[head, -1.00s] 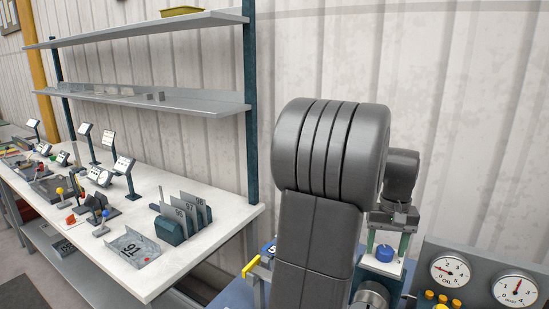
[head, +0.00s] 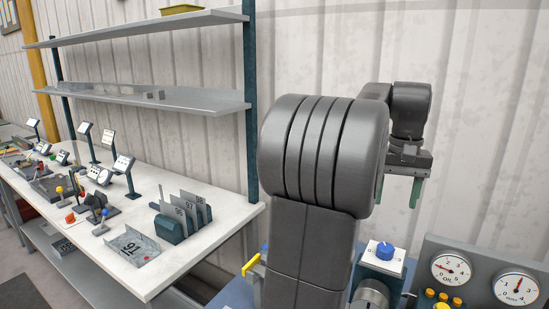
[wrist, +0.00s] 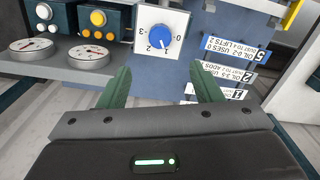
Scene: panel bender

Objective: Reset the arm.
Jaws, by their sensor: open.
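My gripper (head: 398,196) is raised in front of the corrugated wall, above the blue knob (head: 385,251) on its white dial plate. Its two green fingers point down, apart and with nothing between them. In the wrist view the open gripper (wrist: 160,76) shows its fingers spread wide, and the blue knob (wrist: 159,36) lies beyond them on a dial with numbers. The fingers are clear of the knob. My arm hides part of the machine in the head view.
Gauges (head: 451,270) and yellow buttons (head: 442,297) sit on a grey panel right of the knob. A yellow handle (head: 251,265) stands at left. A white workbench (head: 225,205) with small stands and numbered plates (head: 190,206) is at left, under shelves (head: 160,98). Numbered labels (wrist: 229,75) show beside the dial.

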